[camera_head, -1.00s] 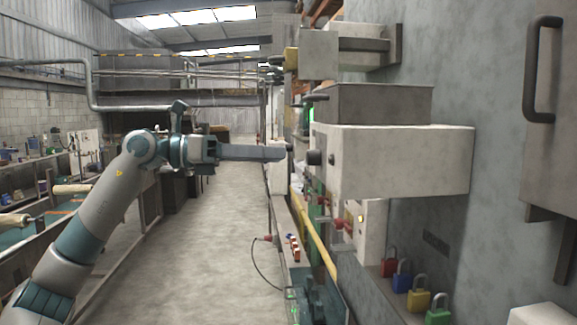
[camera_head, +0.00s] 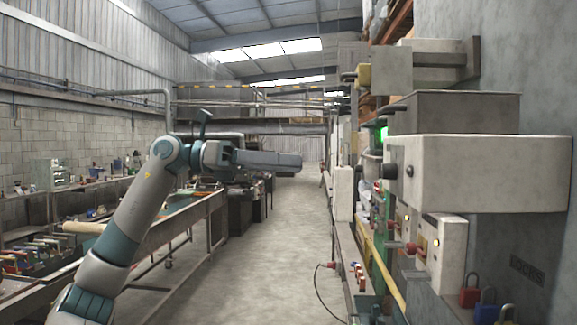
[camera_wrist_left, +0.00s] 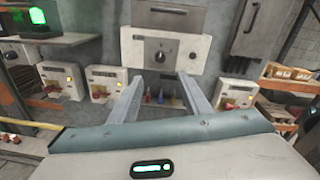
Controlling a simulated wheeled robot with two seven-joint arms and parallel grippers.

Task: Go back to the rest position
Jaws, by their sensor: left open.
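My left arm (camera_head: 128,225) comes in from the lower left in the head view and bends at the elbow. My left gripper (camera_head: 298,162) points right, towards the wall with the control boxes, and is apart from them. In the left wrist view its two fingers (camera_wrist_left: 160,84) are spread with nothing between them. Past them are a white control box (camera_wrist_left: 160,50) with a dark knob and several coloured padlocks (camera_wrist_left: 160,98) below it. My right gripper is not in view.
The large box (camera_head: 490,175) juts from the wall at the right. Smaller switch boxes (camera_head: 440,245) and padlocks (camera_head: 470,292) sit below it. A long workbench (camera_head: 160,225) runs along the left.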

